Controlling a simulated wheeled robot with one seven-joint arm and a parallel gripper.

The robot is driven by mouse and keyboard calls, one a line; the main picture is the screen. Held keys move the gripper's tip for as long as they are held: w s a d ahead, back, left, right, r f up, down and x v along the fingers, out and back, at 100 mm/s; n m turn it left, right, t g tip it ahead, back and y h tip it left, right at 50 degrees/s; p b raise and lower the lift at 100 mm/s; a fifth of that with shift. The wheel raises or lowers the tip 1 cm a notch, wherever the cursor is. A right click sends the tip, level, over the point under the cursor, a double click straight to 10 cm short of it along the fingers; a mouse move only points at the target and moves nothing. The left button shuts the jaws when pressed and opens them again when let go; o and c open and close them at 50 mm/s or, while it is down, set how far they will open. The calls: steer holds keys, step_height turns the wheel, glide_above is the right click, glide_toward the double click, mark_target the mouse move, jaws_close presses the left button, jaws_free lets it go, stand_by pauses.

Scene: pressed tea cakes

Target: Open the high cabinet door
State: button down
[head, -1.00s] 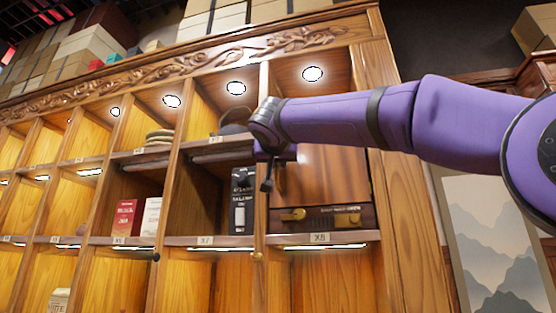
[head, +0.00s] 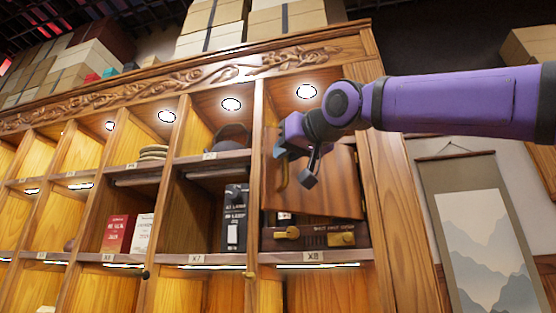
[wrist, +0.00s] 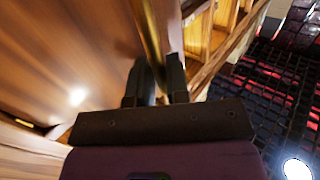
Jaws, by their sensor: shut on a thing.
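The high cabinet door (head: 330,190) is a brown wooden panel in the upper right compartment of the shelf wall. In the head view it stands at an angle to the cabinet front, its lower edge slanting, so it looks partly open. A brass handle (head: 282,176) is on its left side; it also shows as a vertical bar in the wrist view (wrist: 151,35). My gripper (head: 294,165) is at the handle, shut on it. In the wrist view my fingers (wrist: 160,78) are on either side of the bar. The fingertips are partly hidden in the head view.
A dark box with brass fittings (head: 315,236) sits below the door, above the X8 label. A black-and-white box (head: 235,218) stands in the compartment to the left. A landscape scroll (head: 480,235) hangs right of the cabinet.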

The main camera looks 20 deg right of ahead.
steer(key=s+d+n+g+y, duration=0.3)
steer(key=s+n+y, duration=0.1)
steer(key=s+y, duration=0.1)
steer(key=s+d+n+g+y, duration=0.3)
steer(key=s+d+n+y, duration=0.1)
steer(key=s, duration=0.4)
steer(key=shift+d+g+y, duration=0.2)
steer(key=shift+g+y, duration=0.2)
steer(key=shift+y, duration=0.4)
steer(key=shift+s+f, duration=0.1)
steer(key=c, duration=1.2)
jaws_free()
steer(key=shift+a, duration=0.15)
steer(key=shift+d, duration=0.2)
steer(key=v, duration=1)
steer(key=shift+s+d, duration=0.25)
steer(key=shift+d, duration=0.05)
